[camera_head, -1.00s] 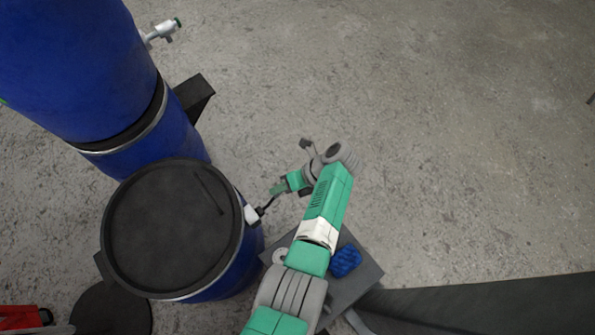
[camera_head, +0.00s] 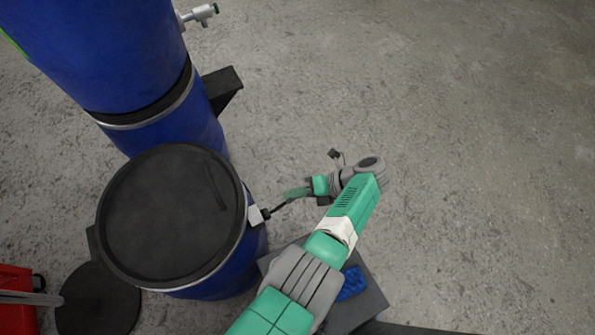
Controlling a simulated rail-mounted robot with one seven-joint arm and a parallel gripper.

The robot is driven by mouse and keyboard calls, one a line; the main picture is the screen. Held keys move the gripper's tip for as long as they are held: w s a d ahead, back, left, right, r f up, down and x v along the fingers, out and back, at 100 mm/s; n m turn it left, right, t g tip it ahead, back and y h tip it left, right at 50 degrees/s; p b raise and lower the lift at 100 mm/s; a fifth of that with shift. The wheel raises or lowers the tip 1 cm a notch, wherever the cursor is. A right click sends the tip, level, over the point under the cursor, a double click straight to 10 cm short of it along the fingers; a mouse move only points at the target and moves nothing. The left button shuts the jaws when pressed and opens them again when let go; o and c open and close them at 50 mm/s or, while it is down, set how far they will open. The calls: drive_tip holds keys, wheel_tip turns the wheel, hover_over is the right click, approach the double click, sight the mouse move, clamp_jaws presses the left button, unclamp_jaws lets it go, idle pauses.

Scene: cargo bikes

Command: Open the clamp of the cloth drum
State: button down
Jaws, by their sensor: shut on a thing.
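The drum (camera_head: 225,273) is blue with a black lid (camera_head: 165,215) and a metal ring around its rim. Its clamp (camera_head: 256,216) is a small pale piece on the right side of the rim. My gripper (camera_head: 270,211) comes from the right, its dark thin fingers at the clamp's outer end, and it is shut on the clamp. The fingertips are too small to show exactly how they hold it. The contents of the drum are hidden under the lid.
Taller blue drums (camera_head: 105,50) stand behind, with a tap (camera_head: 200,14) and a black bracket (camera_head: 222,88). A grey stand with a blue item (camera_head: 351,284) is under my arm. A black disc (camera_head: 98,300) and red case (camera_head: 15,290) lie left. The right floor is clear.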

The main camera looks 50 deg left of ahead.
drive_tip(key=c, duration=1.3)
unclamp_jaws()
drive_tip(key=shift+c, duration=0.2)
drive_tip(key=b+v, duration=0.2)
drive_tip(key=v, duration=0.5)
drive_tip(key=shift+w+d+r, duration=0.2)
drive_tip(key=shift+w+d, duration=0.05)
